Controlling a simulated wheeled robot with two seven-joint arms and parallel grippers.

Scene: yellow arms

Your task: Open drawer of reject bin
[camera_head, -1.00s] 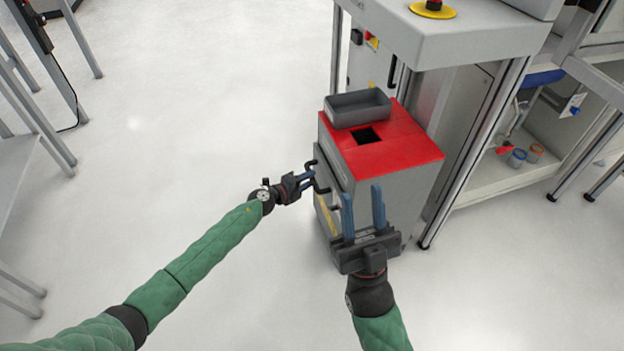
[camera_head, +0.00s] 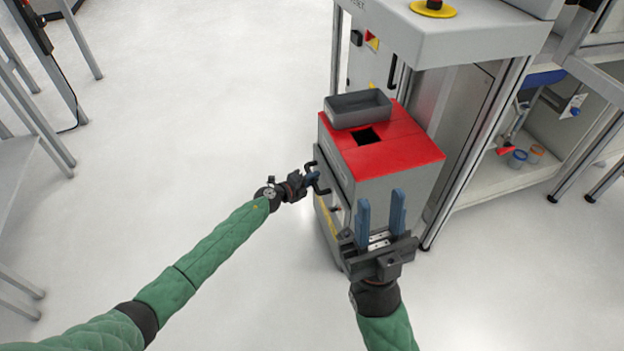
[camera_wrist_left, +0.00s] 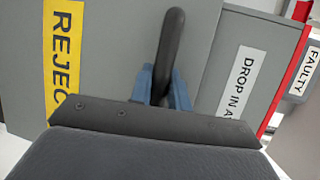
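The reject bin (camera_head: 395,190) is a grey cabinet with a red top, standing in front of a machine. A black curved drawer handle (camera_wrist_left: 172,45) stands out from the front. My left gripper (camera_head: 313,178) is at this handle, its blue fingers on both sides of it and close against it. No clear drawer gap shows. My right gripper (camera_head: 381,196) is open and empty in front of the bin, nearer the camera.
A grey tray (camera_head: 358,107) sits on the red top beside a square dark opening (camera_head: 367,137). A machine with a grey top (camera_head: 470,38) stands behind the bin. The floor (camera_head: 200,120) left of the bin is clear.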

